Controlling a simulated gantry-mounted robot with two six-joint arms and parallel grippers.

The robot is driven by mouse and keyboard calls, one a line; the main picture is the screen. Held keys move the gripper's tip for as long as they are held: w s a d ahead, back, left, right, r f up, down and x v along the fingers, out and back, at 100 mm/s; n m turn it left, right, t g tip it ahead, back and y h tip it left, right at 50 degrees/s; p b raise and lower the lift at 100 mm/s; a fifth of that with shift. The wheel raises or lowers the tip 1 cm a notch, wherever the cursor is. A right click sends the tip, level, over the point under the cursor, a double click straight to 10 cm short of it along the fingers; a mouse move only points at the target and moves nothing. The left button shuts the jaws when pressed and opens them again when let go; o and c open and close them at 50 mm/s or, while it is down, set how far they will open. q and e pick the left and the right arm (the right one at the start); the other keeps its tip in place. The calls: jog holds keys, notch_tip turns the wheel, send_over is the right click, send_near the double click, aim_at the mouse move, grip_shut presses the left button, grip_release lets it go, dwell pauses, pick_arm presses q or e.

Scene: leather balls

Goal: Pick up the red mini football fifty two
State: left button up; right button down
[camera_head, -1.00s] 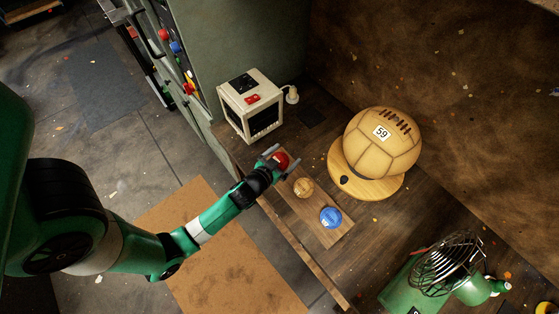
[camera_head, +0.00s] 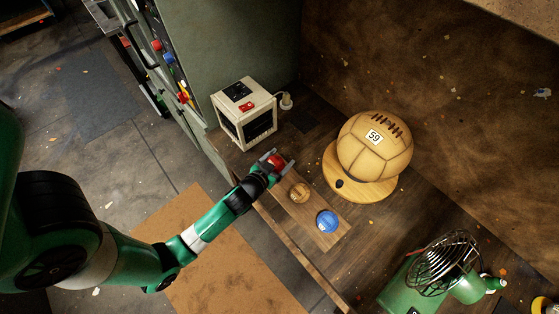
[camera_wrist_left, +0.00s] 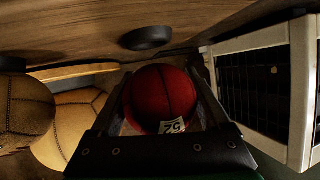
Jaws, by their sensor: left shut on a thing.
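The red mini football (camera_head: 277,162) is between the fingers of my left gripper (camera_head: 278,160) at the far end of the wooden board. In the left wrist view the red ball (camera_wrist_left: 162,95) shows dark seams and a white label reading 52. The left gripper (camera_wrist_left: 165,92) is shut on it, one finger on each side. Whether the ball still touches the board is hard to tell. My right gripper is not in view.
A tan ball (camera_head: 299,193) and a blue ball (camera_head: 327,221) sit on the wooden board (camera_head: 325,240). A large tan ball marked 59 (camera_head: 374,147) rests on a round wooden stand (camera_head: 362,190). A white box (camera_head: 243,113) stands behind the gripper. A green caged device (camera_head: 440,270) is at lower right.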

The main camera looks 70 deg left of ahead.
aim_at(283, 168)
pick_arm(q)
jog(key=d+r, duration=0.1)
jog(key=r, duration=0.1)
jog(key=d+r+p, duration=0.1)
jog(key=d+r, duration=0.2)
jog(key=r, duration=0.1)
jog(key=shift+s+d+r, duration=0.15)
jog(key=shift+s+r, duration=0.2)
jog(key=shift+s, duration=0.05)
jog(key=s+d+r+p, duration=0.2)
jog(key=d+r+p, duration=0.2)
jog(key=d+p, duration=0.5)
jog(key=shift+s+d+r+p, duration=0.2)
jog(key=shift+r+p, duration=0.15)
jog(key=shift+p, duration=0.15)
